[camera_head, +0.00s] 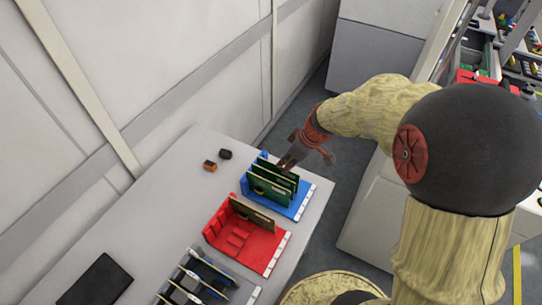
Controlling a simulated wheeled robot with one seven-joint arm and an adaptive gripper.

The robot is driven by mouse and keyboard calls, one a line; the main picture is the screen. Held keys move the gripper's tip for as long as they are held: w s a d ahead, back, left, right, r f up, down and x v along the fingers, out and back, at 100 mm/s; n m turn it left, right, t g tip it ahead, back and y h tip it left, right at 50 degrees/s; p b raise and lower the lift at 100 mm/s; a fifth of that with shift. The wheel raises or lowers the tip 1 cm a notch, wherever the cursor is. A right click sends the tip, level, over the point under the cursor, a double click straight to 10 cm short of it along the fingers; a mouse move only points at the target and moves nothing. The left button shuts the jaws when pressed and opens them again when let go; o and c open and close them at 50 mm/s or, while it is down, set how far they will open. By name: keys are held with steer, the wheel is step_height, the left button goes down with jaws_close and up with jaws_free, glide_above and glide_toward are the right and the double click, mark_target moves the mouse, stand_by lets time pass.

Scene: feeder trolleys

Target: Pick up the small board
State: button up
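Green circuit boards (268,190) stand upright in a blue rack (300,205) on the grey table. A single brownish-green board (252,214) stands in the red rack (262,248), nearer the camera. I cannot tell for sure which of them is the small board.
A black rack (210,275) with more boards and parts is at the table's front. A dark flat panel (95,284) lies front left. An orange-and-black piece (210,165) and a small black piece (225,154) lie behind the racks. A wall (130,80) bounds the left.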

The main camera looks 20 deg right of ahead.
mark_target(277, 170)
steer(key=shift+w+d+f+n, duration=0.25)
steer(key=shift+w+f+n, duration=0.05)
steer(key=shift+w+f, duration=0.35)
steer(key=b+x, duration=0.1)
steer(key=x, duration=0.7)
steer(key=shift+w+a, duration=0.1)
steer(key=shift+w, duration=0.05)
steer(key=shift+r, duration=0.1)
steer(key=shift+f+b, duration=0.25)
steer(key=shift+b, duration=0.55)
steer(key=shift+c, duration=0.8)
jaws_close()
steer(key=shift+r, duration=0.15)
